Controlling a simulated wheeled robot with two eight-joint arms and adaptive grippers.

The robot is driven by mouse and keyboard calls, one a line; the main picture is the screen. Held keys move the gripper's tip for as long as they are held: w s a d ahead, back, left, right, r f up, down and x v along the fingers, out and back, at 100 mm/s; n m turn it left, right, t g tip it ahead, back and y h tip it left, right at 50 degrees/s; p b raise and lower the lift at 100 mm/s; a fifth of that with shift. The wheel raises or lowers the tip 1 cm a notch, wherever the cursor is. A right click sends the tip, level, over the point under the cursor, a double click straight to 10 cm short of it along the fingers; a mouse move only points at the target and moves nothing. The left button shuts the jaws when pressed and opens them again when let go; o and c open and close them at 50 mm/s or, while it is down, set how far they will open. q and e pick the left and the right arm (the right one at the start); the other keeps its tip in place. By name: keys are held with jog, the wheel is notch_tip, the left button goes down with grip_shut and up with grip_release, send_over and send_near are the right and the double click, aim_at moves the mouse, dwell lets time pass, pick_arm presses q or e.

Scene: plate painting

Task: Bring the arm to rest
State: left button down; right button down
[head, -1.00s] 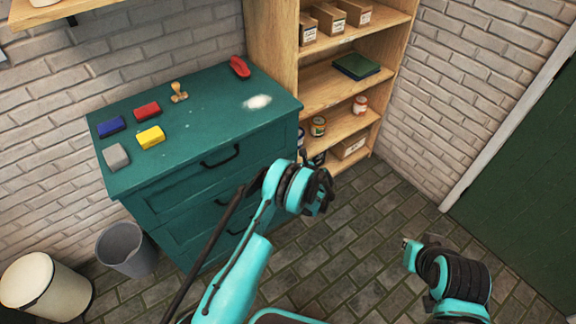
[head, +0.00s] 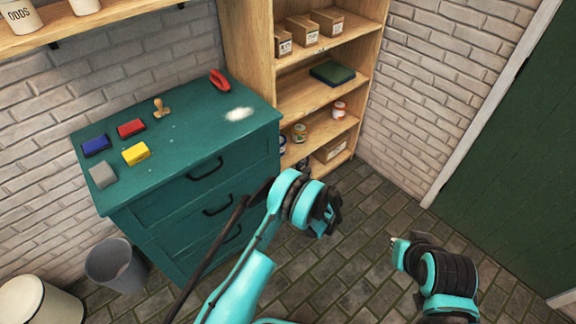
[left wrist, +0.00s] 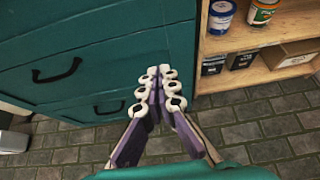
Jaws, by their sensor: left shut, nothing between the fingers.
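My left arm (head: 240,290) rises from the bottom of the head view, its wrist (head: 290,195) in front of the green drawer cabinet (head: 165,215). In the left wrist view my left gripper (left wrist: 159,82) is shut and empty, its fingertips together. It points toward the drawer fronts, apart from any loose object. In the head view its fingers are hard to make out by the wrist. My right arm (head: 450,275) is bent at the lower right, over the floor. Its gripper cannot be made out.
A red block (head: 131,128), a blue block (head: 96,145), a yellow block (head: 136,153), a grey block (head: 103,175), a stamp (head: 161,108) and a red object (head: 219,80) lie on the cabinet. Wooden shelves (head: 300,98) stand beside it. A bin (head: 115,268) stands at left. Floor (head: 345,265) is clear.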

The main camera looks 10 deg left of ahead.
pick_arm(q)
jog(key=s+a+r+n+h, duration=0.15)
jog(key=s+r+n, duration=0.25)
jog(key=r, duration=0.4)
jog(key=s+a+r+n+g+h, duration=0.1)
jog(key=s+r+n+h, duration=0.2)
jog(key=r, duration=0.6)
jog(key=s+a+r+n+h, duration=0.1)
jog(key=s+a+r+n, duration=0.1)
jog(key=s+r+n, duration=0.45)
jog(key=s+r+n+h, duration=0.2)
jog(key=s+n, duration=0.4)
jog(key=s, duration=0.4)
jog(key=s+d+r+n+h, duration=0.1)
jog(key=s+r+n, duration=0.3)
jog(key=s, duration=0.6)
jog(key=shift+s+d+n+t+h, duration=0.3)
jog(key=shift+n+t+h, duration=0.15)
jog(key=shift+n, duration=0.6)
jog(key=shift+d, duration=0.1)
